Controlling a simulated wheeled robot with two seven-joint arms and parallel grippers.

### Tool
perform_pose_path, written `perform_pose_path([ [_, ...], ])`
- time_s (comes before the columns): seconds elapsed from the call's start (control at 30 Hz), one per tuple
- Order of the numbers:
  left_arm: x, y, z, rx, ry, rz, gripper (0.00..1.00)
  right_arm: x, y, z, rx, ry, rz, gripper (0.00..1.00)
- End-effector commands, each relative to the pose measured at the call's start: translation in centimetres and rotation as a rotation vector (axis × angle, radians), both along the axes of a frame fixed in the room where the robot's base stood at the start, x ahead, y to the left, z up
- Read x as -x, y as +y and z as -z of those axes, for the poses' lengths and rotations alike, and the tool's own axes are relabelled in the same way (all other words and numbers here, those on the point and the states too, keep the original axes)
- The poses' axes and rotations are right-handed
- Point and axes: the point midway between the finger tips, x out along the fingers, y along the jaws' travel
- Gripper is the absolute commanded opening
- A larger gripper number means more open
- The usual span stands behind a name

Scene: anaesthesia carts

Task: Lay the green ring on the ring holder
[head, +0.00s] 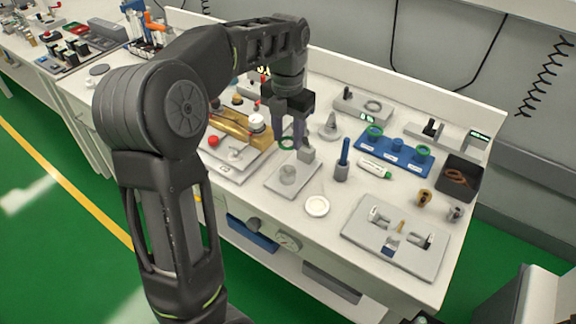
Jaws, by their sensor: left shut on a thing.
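My left gripper (290,138) points down over the left-middle of the white bench. It is shut on a green ring (287,143), which shows at its fingertips above the bench top. A blue block with short posts (394,153), which looks like the ring holder, stands to the right of the gripper, apart from it. Green rings show on its left post (375,131) and right post (423,150). The fingers partly hide the held ring. My right gripper is not in view.
A grey plate with a pale disc (288,178) lies below the gripper. A dark bin (459,176) and a grey fixture plate (397,240) are to the right.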

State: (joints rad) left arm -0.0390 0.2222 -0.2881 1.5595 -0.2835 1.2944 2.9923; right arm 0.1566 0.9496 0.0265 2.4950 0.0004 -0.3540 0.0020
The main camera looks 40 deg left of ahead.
Motion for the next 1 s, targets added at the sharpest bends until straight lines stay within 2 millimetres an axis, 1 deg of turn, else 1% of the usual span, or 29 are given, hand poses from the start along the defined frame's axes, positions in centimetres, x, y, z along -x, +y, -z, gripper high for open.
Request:
perform_pose_path([
  [0.03,0.1,0.0,0.9,0.001,0.005,0.0,0.02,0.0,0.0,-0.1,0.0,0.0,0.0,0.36],
  [0.2,0.1,0.0,3.9,0.001,0.004,0.0,0.02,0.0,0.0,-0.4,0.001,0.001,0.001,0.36],
  [0.3,0.1,0.0,5.0,0.0,0.003,0.0,0.02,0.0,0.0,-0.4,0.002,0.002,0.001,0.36],
  [0.67,0.0,0.0,5.5,0.0,0.001,0.001,0.02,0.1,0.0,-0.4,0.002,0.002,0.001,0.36],
  [0.9,0.1,0.0,8.5,0.001,0.004,0.0,0.02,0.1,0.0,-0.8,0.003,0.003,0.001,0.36],
  [1.0,0.1,0.0,9.0,0.0,0.001,0.001,0.02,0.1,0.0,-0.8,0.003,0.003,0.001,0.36],
])
